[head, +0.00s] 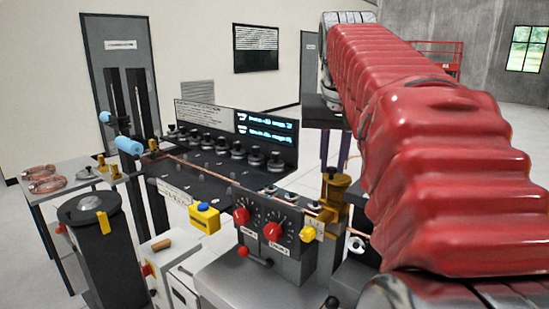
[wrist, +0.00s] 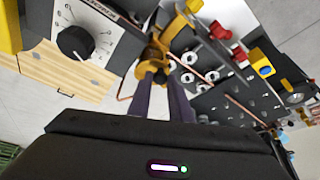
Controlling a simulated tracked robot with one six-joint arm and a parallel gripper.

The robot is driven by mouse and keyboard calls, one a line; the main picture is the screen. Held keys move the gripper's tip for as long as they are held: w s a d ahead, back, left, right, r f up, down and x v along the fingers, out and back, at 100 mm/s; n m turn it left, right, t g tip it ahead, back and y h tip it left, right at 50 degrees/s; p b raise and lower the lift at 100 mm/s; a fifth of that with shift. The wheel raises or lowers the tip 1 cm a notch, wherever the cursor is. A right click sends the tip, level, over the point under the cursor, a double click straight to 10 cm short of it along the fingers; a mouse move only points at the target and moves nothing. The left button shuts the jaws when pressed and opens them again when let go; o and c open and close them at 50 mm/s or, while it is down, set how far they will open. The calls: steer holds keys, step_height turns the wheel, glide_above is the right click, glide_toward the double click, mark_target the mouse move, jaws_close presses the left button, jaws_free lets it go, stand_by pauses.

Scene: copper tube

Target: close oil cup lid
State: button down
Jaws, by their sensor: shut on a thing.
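The brass oil cup (head: 334,194) stands at the right end of the machine in the head view, with a small dark knob on top. In the wrist view its brass parts (wrist: 155,52) show just beyond my fingertips. My gripper (wrist: 162,72) has two dark purple fingers, which are close together at the brass. It is shut on what looks like the oil cup lid. The fingers hide most of the lid, so I cannot tell its angle. In the head view my gripper (head: 332,164) comes down from above onto the cup.
A copper tube (head: 225,173) runs along the machine beside the cup. A control box with red knobs (head: 273,231) and a yellow knob (head: 307,234) stands close in front. A black panel with several dark knobs (head: 220,143) is behind. A dark cylinder (head: 90,225) stands at the left.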

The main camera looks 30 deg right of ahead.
steer(key=shift+s+d+n+t+y, duration=0.1)
steer(key=shift+d+n+t+y, duration=0.2)
steer(key=shift+n, duration=0.5)
steer(key=shift+s+d+n+t+y, duration=0.1)
steer(key=shift+d+n, duration=0.3)
steer(key=shift+n, duration=0.4)
steer(key=c, duration=1.6)
jaws_free()
steer(key=shift+r, duration=0.1)
steer(key=v, duration=1.3)
steer(key=shift+s+r, duration=0.1)
steer(key=shift+r, duration=0.2)
steer(key=shift+a+f, duration=0.1)
